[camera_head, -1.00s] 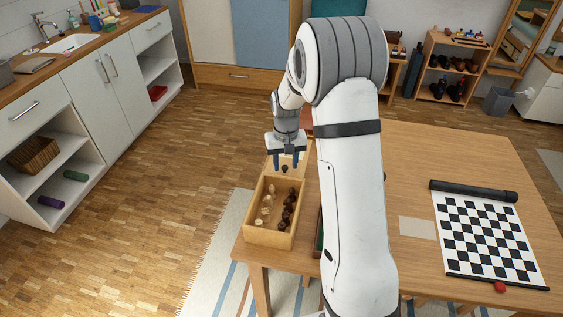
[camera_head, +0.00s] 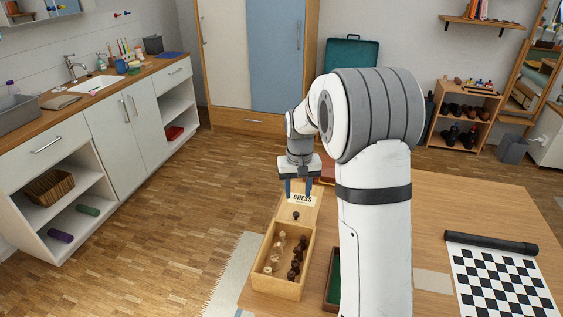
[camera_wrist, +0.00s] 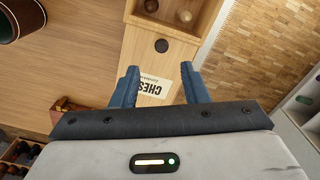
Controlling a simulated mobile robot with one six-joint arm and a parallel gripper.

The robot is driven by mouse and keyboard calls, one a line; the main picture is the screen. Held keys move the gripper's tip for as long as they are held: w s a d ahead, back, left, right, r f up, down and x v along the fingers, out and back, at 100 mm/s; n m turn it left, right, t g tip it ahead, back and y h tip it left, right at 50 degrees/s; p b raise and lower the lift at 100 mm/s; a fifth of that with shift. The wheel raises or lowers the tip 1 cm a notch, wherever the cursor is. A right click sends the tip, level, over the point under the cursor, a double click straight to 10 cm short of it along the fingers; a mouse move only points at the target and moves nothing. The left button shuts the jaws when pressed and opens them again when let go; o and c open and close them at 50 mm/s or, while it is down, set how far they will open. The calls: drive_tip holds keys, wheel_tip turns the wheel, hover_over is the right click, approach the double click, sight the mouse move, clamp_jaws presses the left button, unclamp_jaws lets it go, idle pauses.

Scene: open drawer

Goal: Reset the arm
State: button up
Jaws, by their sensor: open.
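My arm rises in front of the table in the head view. My gripper (camera_head: 299,188) points down above the lid end of a wooden chess box. Its two blue fingers are apart with nothing between them; they also show in the wrist view (camera_wrist: 158,84). The chess box (camera_head: 255,270) lies at the table's left edge. It is open and holds dark and light chess pieces. Its lid part (camera_head: 309,215) bears a "CHESS" label and a dark round knob (camera_head: 296,215).
A rolled-out chessboard mat (camera_head: 505,285) with a black roll (camera_head: 490,244) lies on the right of the table (camera_head: 450,205). A green-lined tray (camera_head: 332,280) is beside the box, partly behind my arm. A counter (camera_head: 120,87) stands left across open floor.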

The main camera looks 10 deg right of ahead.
drive_tip(key=shift+r, duration=0.1)
drive_tip(key=s+a+r+t, duration=0.1)
drive_tip(key=s+r, duration=0.3)
drive_tip(key=s, duration=1)
drive_tip(key=s+a+r+t, duration=0.1)
drive_tip(key=s+r, duration=0.3)
drive_tip(key=s, duration=1)
drive_tip(key=shift+a+n+t, duration=0.25)
drive_tip(key=shift+n+t, duration=0.05)
drive_tip(key=shift+n, duration=0.1)
